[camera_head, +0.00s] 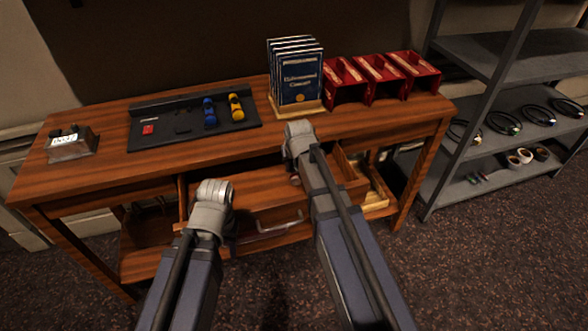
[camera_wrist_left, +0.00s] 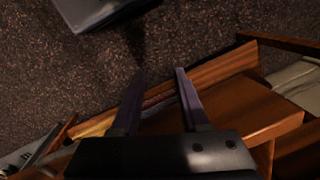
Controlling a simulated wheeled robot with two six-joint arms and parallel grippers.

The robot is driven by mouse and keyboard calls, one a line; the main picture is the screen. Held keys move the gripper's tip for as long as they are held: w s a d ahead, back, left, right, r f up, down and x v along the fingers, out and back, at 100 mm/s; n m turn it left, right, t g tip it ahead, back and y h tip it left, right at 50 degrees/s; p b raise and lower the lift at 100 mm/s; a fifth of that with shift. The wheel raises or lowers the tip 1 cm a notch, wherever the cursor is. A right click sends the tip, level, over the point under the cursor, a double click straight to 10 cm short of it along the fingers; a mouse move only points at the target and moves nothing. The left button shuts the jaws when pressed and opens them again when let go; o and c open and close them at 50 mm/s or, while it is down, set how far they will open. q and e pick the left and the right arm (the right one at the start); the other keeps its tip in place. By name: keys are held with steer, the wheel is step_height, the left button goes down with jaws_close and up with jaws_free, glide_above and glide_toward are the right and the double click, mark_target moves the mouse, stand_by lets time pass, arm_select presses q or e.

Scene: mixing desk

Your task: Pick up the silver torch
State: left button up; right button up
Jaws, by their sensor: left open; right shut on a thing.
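I cannot make out a silver torch in either view. An open drawer (camera_head: 255,190) with a metal handle (camera_head: 281,222) juts from the desk between my arms. My left gripper (camera_wrist_left: 160,72) is open and empty, with dark floor between and beyond its fingers and wooden drawer parts close by on the right. In the head view, its wrist is in front of the desk's left part. My right gripper (camera_head: 295,178) is over the open drawer, mostly hidden under its wrist. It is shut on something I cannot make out.
The wooden desk (camera_head: 100,175) holds a dark tool tray (camera_head: 180,138), a small meter box (camera_head: 70,145), blue books (camera_head: 297,85) and red holders (camera_head: 345,85). A metal shelf unit (camera_head: 475,135) at right carries coiled cables (camera_head: 502,123) and rolls (camera_head: 520,157).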

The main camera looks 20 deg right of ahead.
jaws_close()
steer(key=shift+r, duration=0.1)
steer(key=shift+s+d+r+p, duration=0.1)
steer(key=shift+r+p, duration=0.6)
steer(key=shift+p, duration=0.1)
steer(key=s+d, duration=0.4)
steer(key=d, duration=0.1)
steer(key=shift+s+d+f, duration=0.15)
steer(key=shift+s+f, duration=0.05)
steer(key=shift+s, duration=0.2)
steer(key=shift+s+d+r, duration=0.3)
steer(key=shift+d+r, duration=0.1)
step_height(320, 180, up, 13)
steer(key=p, duration=1.3)
steer(key=shift+w+a, duration=0.15)
